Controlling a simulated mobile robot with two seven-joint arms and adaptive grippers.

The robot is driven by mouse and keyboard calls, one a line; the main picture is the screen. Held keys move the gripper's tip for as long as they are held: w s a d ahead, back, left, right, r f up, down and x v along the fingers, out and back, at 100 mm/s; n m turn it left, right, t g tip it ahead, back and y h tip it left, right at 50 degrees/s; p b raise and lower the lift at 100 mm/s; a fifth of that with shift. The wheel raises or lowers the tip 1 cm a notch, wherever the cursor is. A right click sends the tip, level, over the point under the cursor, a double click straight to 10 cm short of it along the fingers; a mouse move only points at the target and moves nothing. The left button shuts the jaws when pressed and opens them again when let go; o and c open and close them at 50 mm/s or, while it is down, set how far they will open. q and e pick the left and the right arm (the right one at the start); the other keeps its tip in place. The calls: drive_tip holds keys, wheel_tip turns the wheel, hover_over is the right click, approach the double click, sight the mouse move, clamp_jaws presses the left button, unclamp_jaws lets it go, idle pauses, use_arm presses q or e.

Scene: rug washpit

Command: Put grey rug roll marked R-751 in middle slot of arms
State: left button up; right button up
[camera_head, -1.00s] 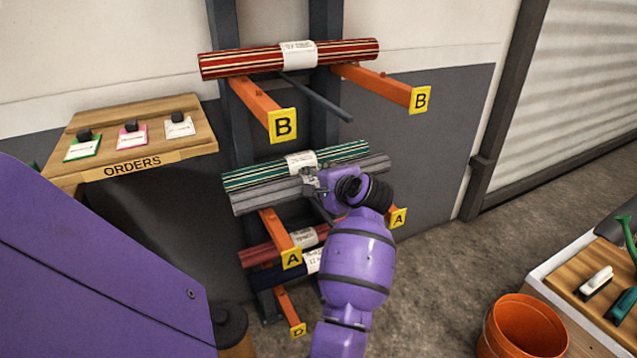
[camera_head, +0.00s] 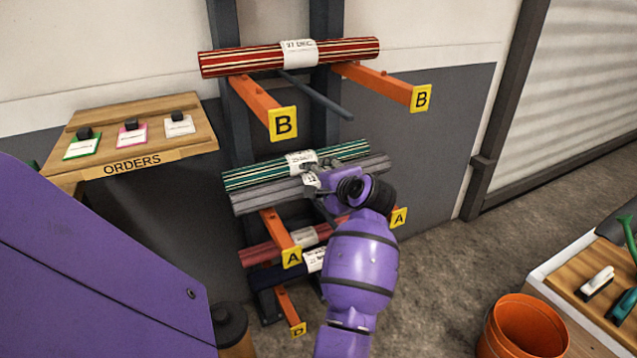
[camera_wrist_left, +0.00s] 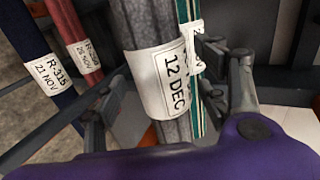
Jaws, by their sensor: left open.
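The grey rug roll (camera_head: 270,197) lies across the orange arms marked A (camera_head: 275,228), in front of a green-and-cream striped roll (camera_head: 245,178). In the left wrist view the grey roll (camera_wrist_left: 147,30) has a white label reading 12 DEC; its number cannot be read. My left gripper (camera_head: 314,181) is at the grey roll's middle, by the label. In the wrist view its open fingers (camera_wrist_left: 160,90) stand on either side of the grey roll, one near the striped roll. My right gripper is not in view.
A red striped roll (camera_head: 240,62) lies on arms B (camera_head: 256,98) above. A red roll (camera_head: 262,254) and a navy roll (camera_head: 270,277) lie below. An orders shelf (camera_head: 150,140) is at left. An orange bucket (camera_head: 520,330) and a brush table (camera_head: 560,290) are at right.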

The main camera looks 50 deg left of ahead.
use_arm(q)
drive_tip(key=v, duration=1.1)
drive_tip(key=shift+r, duration=0.2)
drive_tip(key=shift+d, duration=0.15)
